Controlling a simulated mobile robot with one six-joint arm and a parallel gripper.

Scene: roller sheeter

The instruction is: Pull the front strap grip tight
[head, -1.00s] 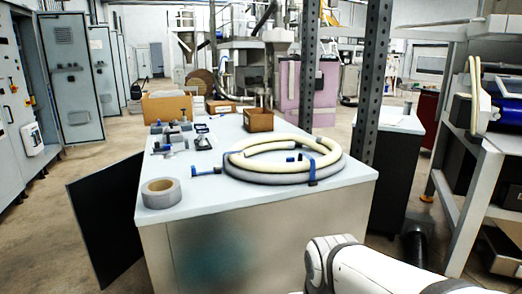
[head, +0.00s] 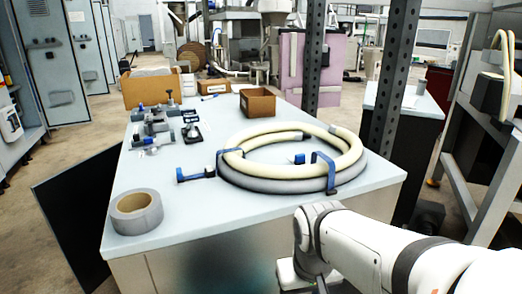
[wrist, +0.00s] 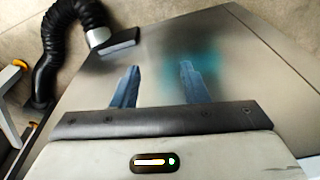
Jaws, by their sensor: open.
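A coiled hose (head: 290,160), cream on top and grey below, lies on the light table top. Another blue strap with a grip (head: 196,174) reaches out from the coil's left side. A small blue piece (head: 299,158) shows inside the ring. My gripper shows in the wrist view (wrist: 158,85), its two blue fingers apart and empty, facing the table's metal side panel. In the head view my arm is at the lower right, below the table's front edge; the fingers are hidden there.
A roll of grey tape (head: 137,211) lies at the table's front left corner. Small fittings (head: 152,125) and a cardboard box (head: 258,102) stand farther back. A perforated metal post (head: 393,85) rises at the right. A black corrugated hose (wrist: 52,50) shows beside the panel.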

